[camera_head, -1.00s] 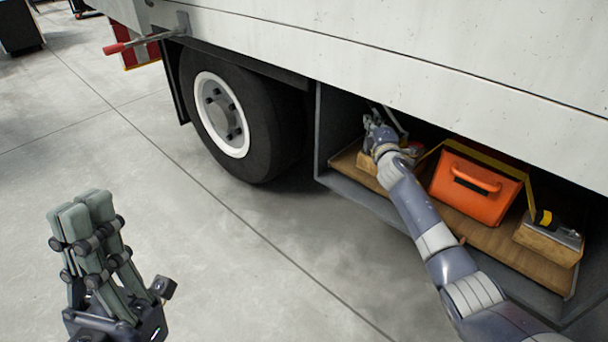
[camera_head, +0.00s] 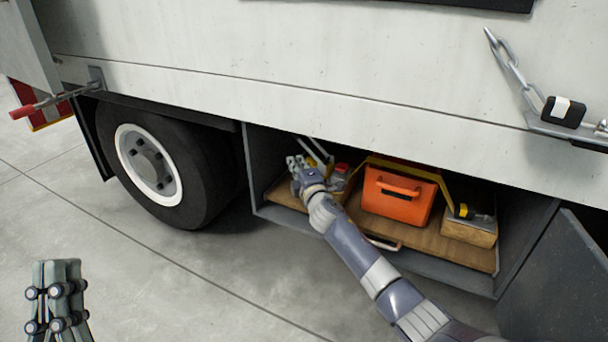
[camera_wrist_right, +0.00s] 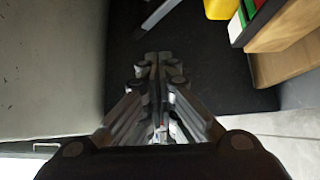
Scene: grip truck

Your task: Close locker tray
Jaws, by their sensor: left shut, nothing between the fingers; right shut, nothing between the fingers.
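The locker tray (camera_head: 418,239) is a wooden board with a curved handle (camera_head: 384,243) at its front edge. It sits inside the open locker under the truck body. An orange toolbox (camera_head: 398,193) stands on its middle. My right gripper (camera_head: 295,163) is shut and empty inside the locker, near its left wall, by the tray's left end. In the right wrist view its closed fingers (camera_wrist_right: 158,65) show against a dark surface, with a wooden box to the right. I cannot tell whether the fingers touch anything. My left gripper (camera_head: 58,266) is shut and empty over the floor at the left.
A wooden box (camera_head: 470,230) with tools stands at the tray's right end. A dark panel (camera_head: 550,275), seemingly the locker door, hangs open at the right. The truck's wheel (camera_head: 155,165) stands left of the locker. The grey floor (camera_head: 130,270) in front is clear.

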